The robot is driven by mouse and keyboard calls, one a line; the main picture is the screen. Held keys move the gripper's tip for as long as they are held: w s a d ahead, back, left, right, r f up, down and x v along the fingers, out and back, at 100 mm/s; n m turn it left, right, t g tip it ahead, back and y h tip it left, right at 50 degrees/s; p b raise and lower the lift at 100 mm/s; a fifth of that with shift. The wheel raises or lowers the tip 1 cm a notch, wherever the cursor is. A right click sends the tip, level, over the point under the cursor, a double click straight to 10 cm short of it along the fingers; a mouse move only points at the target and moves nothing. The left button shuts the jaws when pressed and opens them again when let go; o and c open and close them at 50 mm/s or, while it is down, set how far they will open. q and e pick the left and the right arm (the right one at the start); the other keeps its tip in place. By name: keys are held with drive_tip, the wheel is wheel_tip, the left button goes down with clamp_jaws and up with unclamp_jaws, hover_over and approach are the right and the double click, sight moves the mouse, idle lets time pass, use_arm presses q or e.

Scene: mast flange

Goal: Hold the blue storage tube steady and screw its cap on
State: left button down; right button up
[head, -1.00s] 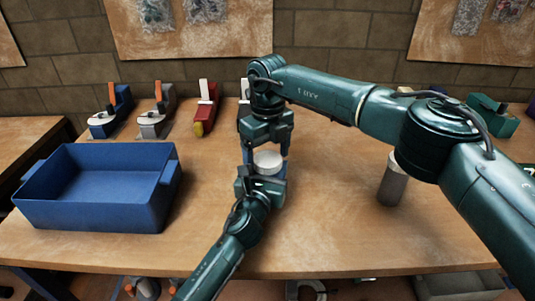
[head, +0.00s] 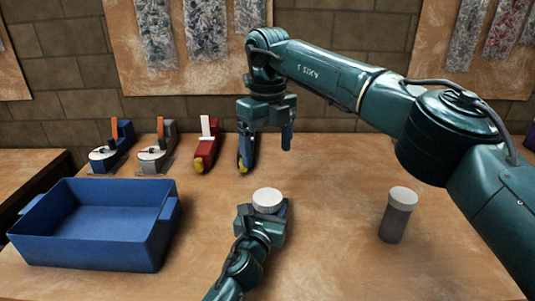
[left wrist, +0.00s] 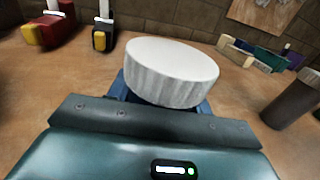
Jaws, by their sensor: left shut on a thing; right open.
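The white cap (head: 267,200) sits on top of the blue storage tube, whose body is almost wholly hidden by the cap and my left gripper. The cap looks roughly level; I cannot tell how tightly it sits. In the left wrist view the ribbed cap (left wrist: 171,72) fills the middle, just past the gripper. My left gripper (head: 262,222) is shut on the tube and holds it upright below the cap. My right gripper (head: 265,150) is open and empty, pointing down above the cap and clear of it.
A blue bin (head: 95,225) stands at the left on the wooden table (head: 330,255). A grey tube with a white lid (head: 397,214) stands at the right. Several clamp-like tools, including a red one (head: 206,143), line the back. The table between the two tubes is clear.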

use_arm(q)
drive_tip(key=c, duration=0.6)
unclamp_jaws()
drive_tip(key=shift+o, duration=0.2)
drive_tip(key=shift+s, duration=0.1)
drive_tip(key=p+v, duration=0.1)
drive_tip(key=v, duration=1.2)
